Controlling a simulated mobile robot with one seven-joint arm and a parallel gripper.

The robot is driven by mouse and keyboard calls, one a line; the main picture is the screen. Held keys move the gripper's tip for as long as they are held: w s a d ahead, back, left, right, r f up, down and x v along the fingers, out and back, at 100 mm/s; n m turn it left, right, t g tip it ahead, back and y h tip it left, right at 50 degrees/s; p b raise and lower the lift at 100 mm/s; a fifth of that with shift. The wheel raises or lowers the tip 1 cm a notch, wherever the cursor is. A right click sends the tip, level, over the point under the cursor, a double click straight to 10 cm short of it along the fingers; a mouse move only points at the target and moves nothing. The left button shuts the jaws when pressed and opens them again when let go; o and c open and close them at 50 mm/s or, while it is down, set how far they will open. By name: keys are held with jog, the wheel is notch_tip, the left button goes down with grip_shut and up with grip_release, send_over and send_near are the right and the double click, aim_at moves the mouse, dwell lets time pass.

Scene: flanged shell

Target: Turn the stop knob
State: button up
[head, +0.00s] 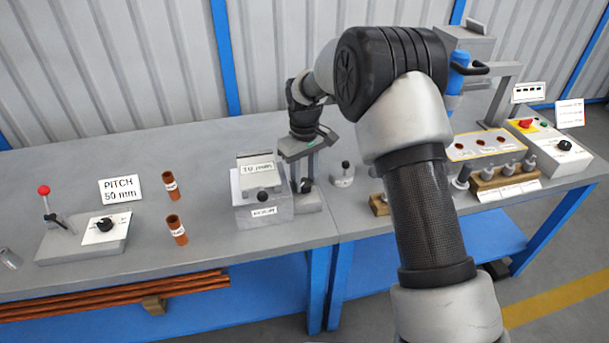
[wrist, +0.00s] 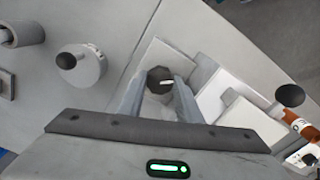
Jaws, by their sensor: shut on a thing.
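Left of the block stands a grey-white box (head: 262,212) with a black ball lever and a label. A round base with a black-topped post (head: 344,174) stands close on the right. Copper tubes (head: 172,187), a red-tipped lever (head: 44,190) and another knob plate (head: 106,228) are farther left.

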aim_at(304, 182)
jog(key=m+p, duration=0.1)
jog(key=m, duration=0.4)
jog(key=shift+r+m+p, duration=0.1)
jog(key=shift+m+p, duration=0.65)
jog(key=shift+m, duration=1.85)
jog(key=o, duration=1)
jog(key=shift+o, duration=0.2)
notch_tip(304, 182, up, 17)
jog(key=p, duration=0.2)
jog(key=shift+r, duration=0.15)
